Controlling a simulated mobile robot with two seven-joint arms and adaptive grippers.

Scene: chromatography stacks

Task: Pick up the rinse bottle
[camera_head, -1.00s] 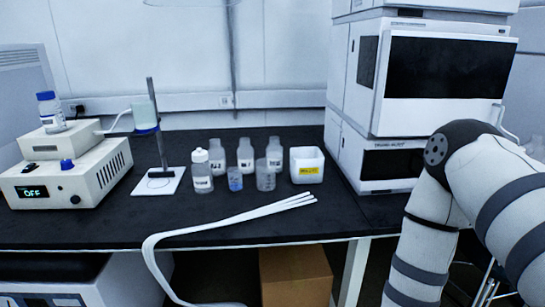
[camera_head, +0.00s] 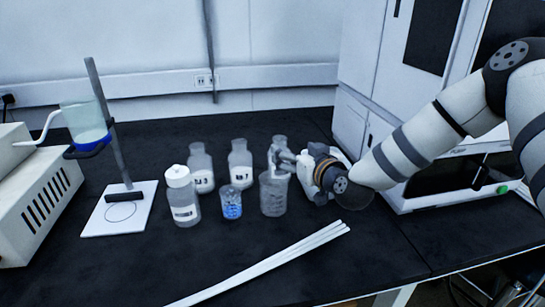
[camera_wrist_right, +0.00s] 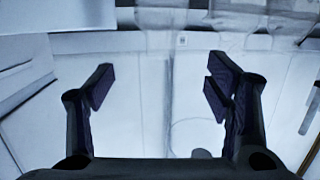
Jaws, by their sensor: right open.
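Several bottles stand upright on the black bench in the head view. A clear bottle with a white cap (camera_head: 182,196) stands at the front left; its label is too blurred to read, so I cannot be sure which is the rinse bottle. Two labelled clear bottles, one on the left (camera_head: 200,170) and one in the middle (camera_head: 240,165), stand behind it. A third bottle (camera_head: 280,143) is partly hidden by my right gripper (camera_head: 284,160). That gripper is open and points left, behind the large beaker. In the right wrist view its fingers (camera_wrist_right: 158,90) are apart with nothing between them.
A small beaker with blue marks (camera_head: 231,203) and a larger clear beaker (camera_head: 272,194) stand in front. A stand with a white base (camera_head: 125,215) is at left, beside a white instrument (camera_head: 40,200). White tubing (camera_head: 265,268) crosses the front. The instrument stack (camera_head: 365,120) stands at right.

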